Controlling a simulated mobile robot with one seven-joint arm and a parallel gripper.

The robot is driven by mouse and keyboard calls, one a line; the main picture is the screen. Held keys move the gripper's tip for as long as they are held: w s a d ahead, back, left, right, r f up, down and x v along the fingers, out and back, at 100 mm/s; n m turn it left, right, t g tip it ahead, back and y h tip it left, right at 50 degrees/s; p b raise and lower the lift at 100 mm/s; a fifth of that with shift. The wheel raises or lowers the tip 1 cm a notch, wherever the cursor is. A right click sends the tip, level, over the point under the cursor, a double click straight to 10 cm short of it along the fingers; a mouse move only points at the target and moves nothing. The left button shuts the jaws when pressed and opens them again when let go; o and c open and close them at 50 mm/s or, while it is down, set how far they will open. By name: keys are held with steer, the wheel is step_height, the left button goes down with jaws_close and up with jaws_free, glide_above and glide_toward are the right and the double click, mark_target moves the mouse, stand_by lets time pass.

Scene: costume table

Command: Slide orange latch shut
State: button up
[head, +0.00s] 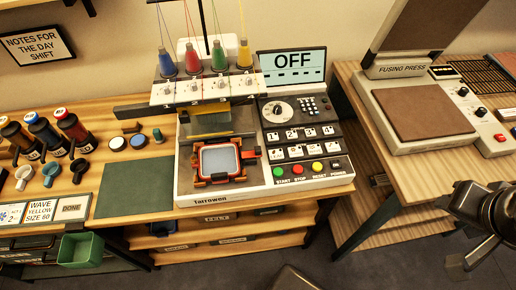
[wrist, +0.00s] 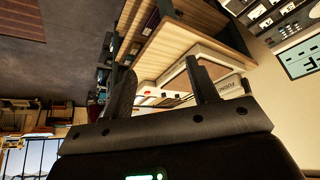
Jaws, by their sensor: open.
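The embroidery machine (head: 225,198) stands on the wooden table in the middle of the head view, with OFF on its screen (head: 292,66). An orange-edged hoop frame (head: 219,177) holds a pale square (head: 219,160) on the machine's bed. An orange piece (head: 249,155) at the frame's right side looks like the latch; its exact position is too small to tell. My gripper (wrist: 160,75) is open and empty in the wrist view, its two dark fingers apart. In the head view my arm is at the far right, well away from the machine.
The fusing press (head: 425,112) stands on a second table at right. Thread spools (head: 219,58) top the machine. A green mat (head: 135,188), dark bottles (head: 42,130) and cards (head: 42,211) lie to its left. A green bin (head: 80,250) hangs at the front edge.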

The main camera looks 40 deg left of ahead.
steer(key=w+a+g, duration=0.1)
steer(key=w+a, duration=0.1)
steer(key=w+a+m+g+y, duration=0.1)
steer(key=w+a, duration=0.1)
steer(key=a, duration=0.1)
steer(key=w+a+f+m+g+y, duration=0.1)
steer(key=w+a, duration=0.1)
steer(key=shift+a, duration=0.4)
steer(key=c, duration=0.9)
steer(key=w+a+g, duration=0.1)
steer(key=a, duration=0.1)
steer(key=w+a+f+m+y, duration=0.1)
steer(key=a, duration=0.1)
steer(key=w+a+f+m+g, duration=0.1)
steer(key=a, duration=0.2)
steer(key=shift+w+f+g, duration=0.15)
steer(key=shift+w+g, duration=0.1)
steer(key=shift+g, duration=0.05)
jaws_close()
steer(key=w+a+f+m+g+y, duration=0.1)
steer(key=w+a+f+m+g, duration=0.1)
steer(key=a, duration=0.7)
steer(key=w+a+f+m+g+y, duration=0.2)
steer(key=a+f+g, duration=0.2)
steer(key=a+f, duration=0.3)
steer(key=shift+a+m, duration=0.4)
steer(key=shift+a, duration=0.85)
